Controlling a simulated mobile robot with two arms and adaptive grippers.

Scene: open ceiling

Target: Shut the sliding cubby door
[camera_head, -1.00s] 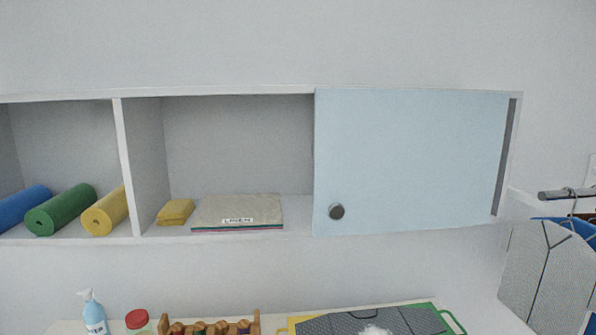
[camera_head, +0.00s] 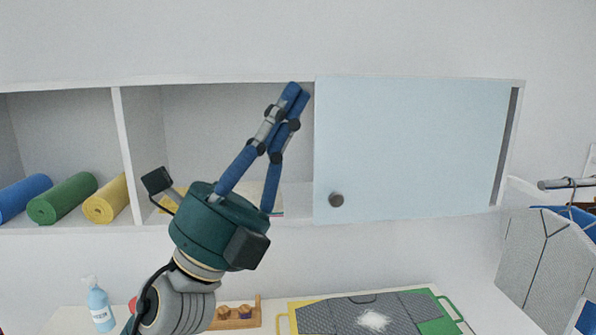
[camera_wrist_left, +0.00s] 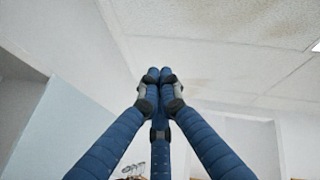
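The sliding cubby door (camera_head: 415,140) is a pale blue panel with a round dark grey knob (camera_head: 336,199) near its lower left corner. It covers the right part of the wall cubby, and the middle compartment to its left stands open. The door also seems to show at the left of the left wrist view (camera_wrist_left: 52,122). My left gripper (camera_head: 297,92) is in front of the open compartment, just left of the door's left edge, pointing up. Its blue fingers are shut together with nothing between them. It hides most of the folded cloths inside. My right gripper is not in view.
Blue, green and yellow rolls (camera_head: 62,199) lie in the left compartment. Below the cubby, a counter holds a spray bottle (camera_head: 100,306), a wooden rack (camera_head: 238,316) and a grey mat (camera_head: 375,316). A hanger rail (camera_head: 565,184) is at the right.

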